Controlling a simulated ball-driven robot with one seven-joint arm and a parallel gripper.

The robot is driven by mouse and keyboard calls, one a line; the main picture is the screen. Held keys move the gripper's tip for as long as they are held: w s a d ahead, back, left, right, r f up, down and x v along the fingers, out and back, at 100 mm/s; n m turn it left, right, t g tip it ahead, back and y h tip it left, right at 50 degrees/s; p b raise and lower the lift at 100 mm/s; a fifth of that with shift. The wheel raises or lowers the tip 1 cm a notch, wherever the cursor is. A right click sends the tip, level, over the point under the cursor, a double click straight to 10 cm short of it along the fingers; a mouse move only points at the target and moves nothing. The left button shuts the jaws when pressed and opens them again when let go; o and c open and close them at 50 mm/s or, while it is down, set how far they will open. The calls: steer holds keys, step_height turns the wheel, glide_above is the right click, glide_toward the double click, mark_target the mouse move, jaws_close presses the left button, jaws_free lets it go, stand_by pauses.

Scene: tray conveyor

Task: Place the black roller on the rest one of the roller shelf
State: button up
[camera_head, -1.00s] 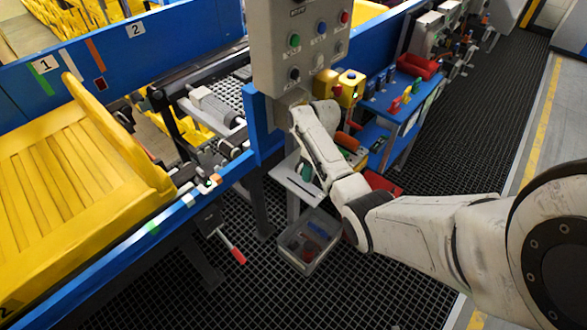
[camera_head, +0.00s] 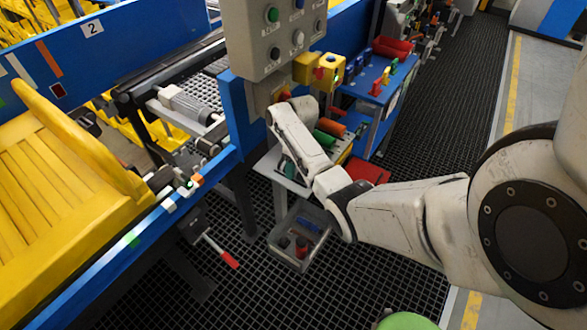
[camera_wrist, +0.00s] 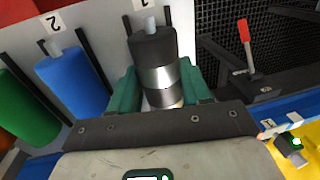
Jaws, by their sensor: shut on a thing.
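My gripper (camera_wrist: 158,82) has green fingers, shut on either side of the black roller (camera_wrist: 152,47), which has silver bands and a light end pin. The roller lies lengthwise over rest one of the roller shelf (camera_wrist: 108,30), between two dark rails near the label "1". I cannot tell whether it touches the rest. A blue roller (camera_wrist: 75,85) lies at rest two, left of it, with a green roller (camera_wrist: 15,105) further left. In the head view, the shelf (camera_head: 268,168) is partly hidden by my arm; green and orange rollers (camera_head: 327,138) show beyond it.
A red-handled lever (camera_head: 230,260) stands left of the shelf. A grey bin (camera_head: 275,250) with small items is below. The control box (camera_head: 270,40) hangs above, beside the blue conveyor frame (camera_head: 150,225). Dark floor grating is clear on the right.

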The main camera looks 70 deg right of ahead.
steer(key=shift+f, duration=0.15)
steer(key=o, duration=1.3)
